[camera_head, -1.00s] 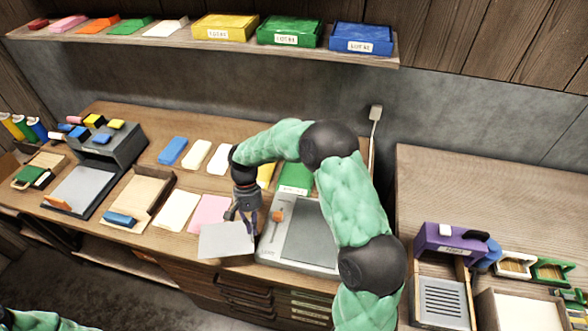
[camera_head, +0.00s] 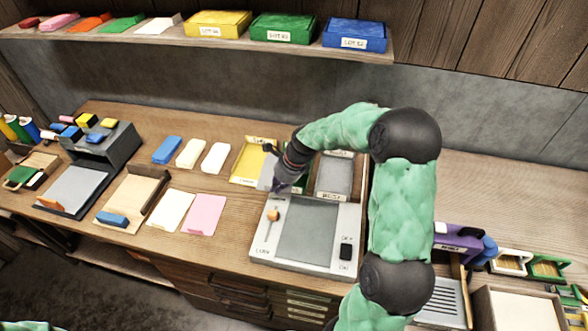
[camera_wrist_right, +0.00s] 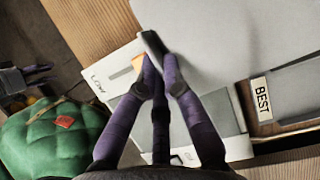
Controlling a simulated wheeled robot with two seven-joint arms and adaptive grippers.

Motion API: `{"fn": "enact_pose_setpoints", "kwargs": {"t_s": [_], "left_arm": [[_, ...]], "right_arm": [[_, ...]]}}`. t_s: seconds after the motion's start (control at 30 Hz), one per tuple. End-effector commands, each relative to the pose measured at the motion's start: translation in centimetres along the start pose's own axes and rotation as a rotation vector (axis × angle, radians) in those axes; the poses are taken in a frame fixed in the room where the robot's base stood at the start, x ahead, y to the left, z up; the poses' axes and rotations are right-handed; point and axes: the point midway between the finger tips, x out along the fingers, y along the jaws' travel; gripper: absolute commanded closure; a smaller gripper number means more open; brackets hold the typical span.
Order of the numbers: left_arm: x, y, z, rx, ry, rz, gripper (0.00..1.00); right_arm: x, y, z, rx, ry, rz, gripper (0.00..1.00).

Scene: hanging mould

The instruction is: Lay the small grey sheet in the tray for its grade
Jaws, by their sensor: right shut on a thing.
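My right gripper (camera_head: 282,184) is shut on the small grey sheet (camera_head: 266,173) and holds it by the back trays, behind the flat grey device. In the right wrist view the fingers (camera_wrist_right: 160,62) grip the edge of the sheet (camera_wrist_right: 225,35), which spreads away to the upper right. The yellow tray (camera_head: 238,178) is left of the gripper. A grey tray (camera_head: 335,176) is to its right; its label reads BEST (camera_wrist_right: 262,98) in the wrist view. The green tray between them is mostly hidden by my arm. A dark gripper-like shape, perhaps my left gripper (camera_wrist_right: 35,77), shows at the wrist view's left.
The device (camera_head: 308,232) has an orange knob and a switch. White and pink sheets (camera_head: 205,214) lie left of it, with blue, cream and white blocks (camera_head: 190,153) behind. A shelf (camera_head: 130,38) holds lot boxes. A purple holder (camera_head: 458,243) stands at right.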

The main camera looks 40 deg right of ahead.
Motion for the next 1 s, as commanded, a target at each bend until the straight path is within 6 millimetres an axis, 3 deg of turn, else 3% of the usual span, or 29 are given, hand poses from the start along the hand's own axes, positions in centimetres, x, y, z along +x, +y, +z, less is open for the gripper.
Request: {"fn": "enact_pose_setpoints", "kwargs": {"t_s": [0.27, 0.6, 0.8, 1.0], "left_arm": [[0.7, -0.2, 0.0, 0.0, 0.0, 0.0, 0.6], [2.4, -0.9, -0.1, 0.0, 0.0, 0.0, 0.6], [3.5, -1.2, -0.1, 0.0, 0.0, 0.0, 0.6], [3.9, -1.4, -0.1, 0.0, 0.0, 0.0, 0.6]], "right_arm": [[0.6, -2.5, -1.0, 0.055, 0.0, -0.022, 1.0], [3.3, -9.5, -3.4, 0.053, 0.0, -0.021, 1.0], [6.2, -12.1, -5.1, 0.051, 0.001, -0.019, 1.0], [7.5, -13.5, -5.8, 0.05, 0.0, -0.021, 1.0]]}}
